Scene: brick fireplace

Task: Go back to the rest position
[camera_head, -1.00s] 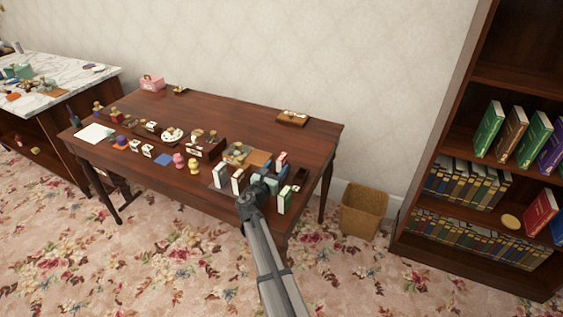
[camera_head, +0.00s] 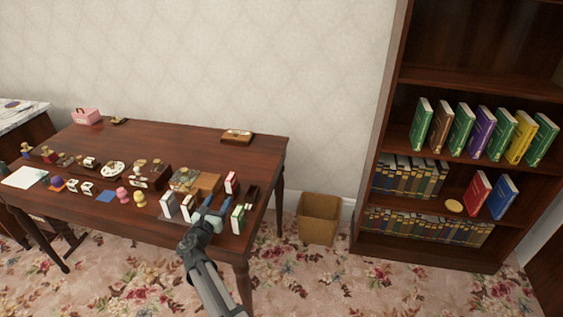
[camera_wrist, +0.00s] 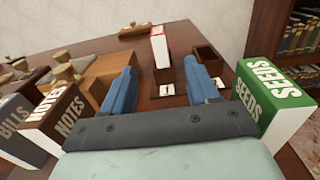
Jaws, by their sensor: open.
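My gripper (camera_head: 208,210) is over the front right part of the dark wooden table (camera_head: 190,139). In the wrist view its two blue fingers (camera_wrist: 163,90) are spread apart, with nothing held between them. Beyond the fingers a red and white box (camera_wrist: 159,46) stands upright in a small dark holder, beside an empty dark holder (camera_wrist: 207,57). A green and white SEEDS box (camera_wrist: 271,95) stands to the right of the gripper. A NOTES box (camera_wrist: 62,115) and a BILLS box (camera_wrist: 18,125) stand to the left.
Stamps, small boxes and figures crowd the table's front left. A wooden box (camera_head: 237,136) lies near the back right, with bare table around it. A wicker basket (camera_head: 319,220) stands on the floor beside a bookcase (camera_head: 386,80) with several books.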

